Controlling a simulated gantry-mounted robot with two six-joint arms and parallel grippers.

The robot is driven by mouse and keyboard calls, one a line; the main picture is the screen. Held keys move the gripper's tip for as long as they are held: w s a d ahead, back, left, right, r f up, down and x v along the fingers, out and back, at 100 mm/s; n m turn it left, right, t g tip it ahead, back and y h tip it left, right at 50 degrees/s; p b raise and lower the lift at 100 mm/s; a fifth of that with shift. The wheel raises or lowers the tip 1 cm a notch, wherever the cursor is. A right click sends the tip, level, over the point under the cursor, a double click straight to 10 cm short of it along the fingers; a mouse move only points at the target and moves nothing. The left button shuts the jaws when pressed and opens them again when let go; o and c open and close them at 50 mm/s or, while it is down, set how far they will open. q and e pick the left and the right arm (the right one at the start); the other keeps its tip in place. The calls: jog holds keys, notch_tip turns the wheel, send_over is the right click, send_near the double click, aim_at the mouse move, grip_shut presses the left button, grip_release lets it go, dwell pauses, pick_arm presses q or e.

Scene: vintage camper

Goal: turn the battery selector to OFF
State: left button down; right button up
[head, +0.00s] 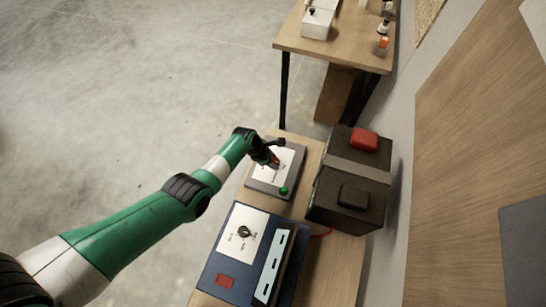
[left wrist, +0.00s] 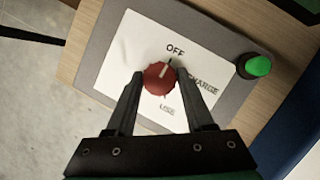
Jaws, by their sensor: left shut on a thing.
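The battery selector is a red round knob (left wrist: 160,82) on a white label plate (left wrist: 120,72) of a grey panel (head: 266,189). The label reads OFF at the top, CHARGE at the right and USE at the bottom in the left wrist view. The white pointer line on the knob points up and slightly right, toward OFF. My left gripper (left wrist: 160,77) has its two fingers on either side of the knob and is shut on it. In the head view, my left gripper (head: 272,158) reaches over the panel and partly hides the knob. My right gripper is not in view.
A green domed button (left wrist: 258,66) sits on the panel's corner. A black battery box (head: 335,192) with a red cap (head: 363,139) stands to the right. A blue panel (head: 215,270) with another dial is nearer. A second table (head: 340,48) stands at the back.

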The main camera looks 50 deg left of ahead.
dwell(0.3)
pick_arm(q)
jog(key=shift+c, duration=1.4)
grip_release()
jog(key=p+v, duration=1.1)
jog(key=shift+s+r, duration=0.2)
jog(key=shift+r, duration=0.1)
jog(key=shift+d, duration=0.1)
